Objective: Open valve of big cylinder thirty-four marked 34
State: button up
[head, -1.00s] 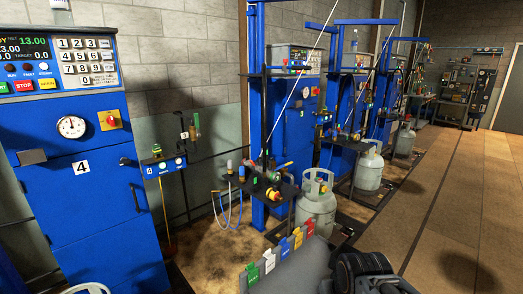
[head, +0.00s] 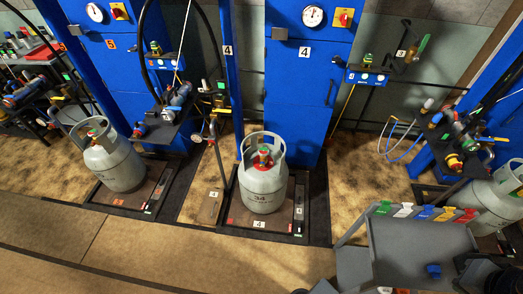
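The big grey cylinder marked 34 (head: 262,188) stands upright on the floor platform marked 4 (head: 239,213), in the middle of the head view. Its collar surrounds the valve (head: 264,158), which has a red part and a green top. A red ring shows on the cylinder's shoulder below the valve. Whether the valve is open or shut cannot be told. Dark parts that look like my arm's end (head: 484,272) show at the bottom right, well apart from the cylinder. No fingertips can be made out there.
Another grey cylinder (head: 117,163) stands on the platform to the left; a third (head: 500,205) is at the right edge. Blue cabinet 4 (head: 303,95) stands behind cylinder 34. A grey tray with coloured tags (head: 415,245) fills the lower right. The floor in front is clear.

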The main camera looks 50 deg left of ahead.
aim_at(263, 151)
jog(key=z, duration=0.05)
jog(key=k, duration=0.9)
jog(key=z, duration=1)
jog(key=i, duration=0.9)
jog(key=u, duration=3.35)
jog(key=i, duration=1.75)
jog(key=z, duration=0.55)
